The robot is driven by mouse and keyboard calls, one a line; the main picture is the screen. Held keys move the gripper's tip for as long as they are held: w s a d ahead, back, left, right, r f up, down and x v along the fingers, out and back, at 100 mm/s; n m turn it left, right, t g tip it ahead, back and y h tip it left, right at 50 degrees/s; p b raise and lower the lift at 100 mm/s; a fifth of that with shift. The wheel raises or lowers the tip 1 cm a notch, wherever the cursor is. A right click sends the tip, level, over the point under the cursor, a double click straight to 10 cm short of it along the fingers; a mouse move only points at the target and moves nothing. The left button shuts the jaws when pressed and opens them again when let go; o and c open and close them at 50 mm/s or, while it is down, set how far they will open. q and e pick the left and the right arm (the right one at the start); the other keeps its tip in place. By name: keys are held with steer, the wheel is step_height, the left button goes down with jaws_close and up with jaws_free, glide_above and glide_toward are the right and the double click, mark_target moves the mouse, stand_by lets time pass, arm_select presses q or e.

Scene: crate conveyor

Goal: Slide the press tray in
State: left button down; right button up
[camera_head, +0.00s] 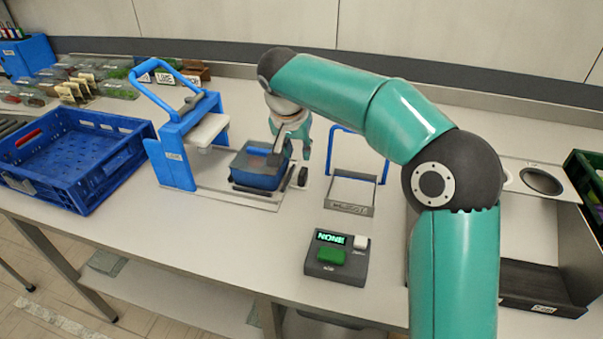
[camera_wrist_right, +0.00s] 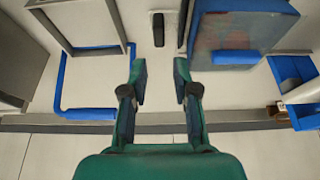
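The press (camera_head: 176,150) stands left of centre in the head view, with a blue lever and a white pressing head. The box sits outside the press head. My right gripper (camera_head: 290,152) is beside the far right edge of the box. In the wrist view the right gripper (camera_wrist_right: 160,75) is open and empty, with the box (camera_wrist_right: 235,32) to the right and the black knob (camera_wrist_right: 158,30) ahead. My left gripper is not in view.
A blue crate (camera_head: 100,150) stands left of the press. A metal frame with a blue handle (camera_head: 350,195) stands to the right. A control box (camera_head: 337,258) reading "NONE" is in front. Bags and small packets (camera_head: 90,85) lie at the back left.

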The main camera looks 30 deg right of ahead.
mark_target(302, 172)
steer(key=x, duration=1.1)
steer(key=shift+f, duration=0.1)
jaws_close()
